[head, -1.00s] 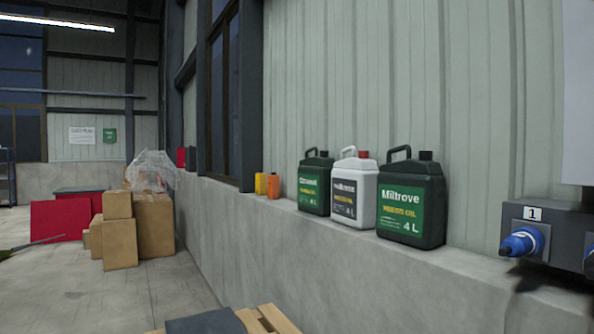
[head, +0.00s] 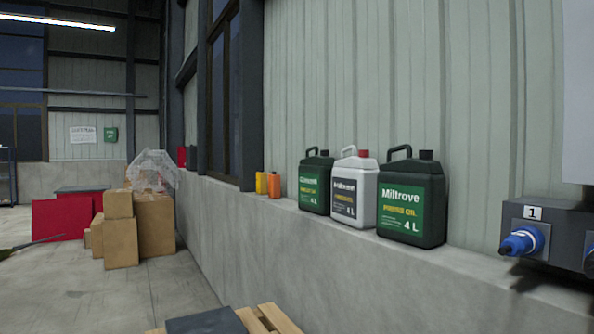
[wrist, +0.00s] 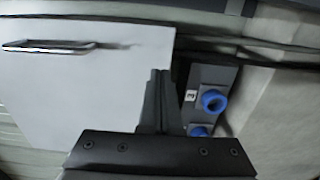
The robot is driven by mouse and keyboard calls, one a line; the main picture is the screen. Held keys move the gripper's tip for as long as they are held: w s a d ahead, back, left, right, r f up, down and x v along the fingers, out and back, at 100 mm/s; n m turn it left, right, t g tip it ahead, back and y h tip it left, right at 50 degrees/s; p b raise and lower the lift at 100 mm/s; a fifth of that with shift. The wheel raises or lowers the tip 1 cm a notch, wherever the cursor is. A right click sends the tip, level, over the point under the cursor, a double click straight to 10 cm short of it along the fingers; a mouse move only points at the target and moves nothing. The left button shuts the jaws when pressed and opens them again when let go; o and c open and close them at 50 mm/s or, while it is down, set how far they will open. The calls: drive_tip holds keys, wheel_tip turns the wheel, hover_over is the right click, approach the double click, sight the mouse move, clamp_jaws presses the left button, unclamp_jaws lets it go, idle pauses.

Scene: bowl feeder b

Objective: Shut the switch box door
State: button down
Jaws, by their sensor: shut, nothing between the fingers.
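A white door panel (wrist: 75,85) with a metal bar handle (wrist: 48,46) fills the left of the wrist view. I take it for the switch box door; how far it stands open is not clear. A plain pale panel (head: 578,90) at the upper right edge of the head view may be part of the same box. My gripper (wrist: 159,75) is shut and empty. Its fingertips overlap the door's right edge in the wrist view, with the handle to their left; I cannot tell whether they touch. My gripper is not in the head view.
A dark socket box (head: 548,232) labelled 1, with a blue plug (head: 522,241), sits on the ledge (head: 390,275) at right. Its blue sockets (wrist: 213,100) lie right of my fingers. Oil canisters (head: 411,200) line the ledge.

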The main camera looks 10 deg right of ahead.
drive_tip(key=v, duration=0.8)
drive_tip(key=w+a+f+t+y+p, duration=0.1)
drive_tip(key=w+a+f+y+p, duration=0.2)
drive_tip(key=w, duration=0.4)
drive_tip(key=w+a+f+m+t+y, duration=0.1)
drive_tip(key=w+a+f+t+y, duration=0.15)
drive_tip(key=w+a+f, duration=0.35)
drive_tip(key=w+a+f+y+p, duration=0.2)
drive_tip(key=w+a+f+y, duration=0.15)
drive_tip(key=w, duration=0.45)
drive_tip(key=a+f+g+y+p, duration=0.1)
drive_tip(key=a+f, duration=0.3)
drive_tip(key=a, duration=0.4)
drive_tip(key=a+f+m+g+y+p, duration=0.1)
drive_tip(key=a+f+y, duration=0.3)
drive_tip(key=a, duration=0.4)
drive_tip(key=w+a+f+m+g+y+p, duration=0.1)
drive_tip(key=a+f+y, duration=0.2)
drive_tip(key=a+f, duration=0.2)
drive_tip(key=a, duration=0.3)
drive_tip(key=shift+a, duration=0.25)
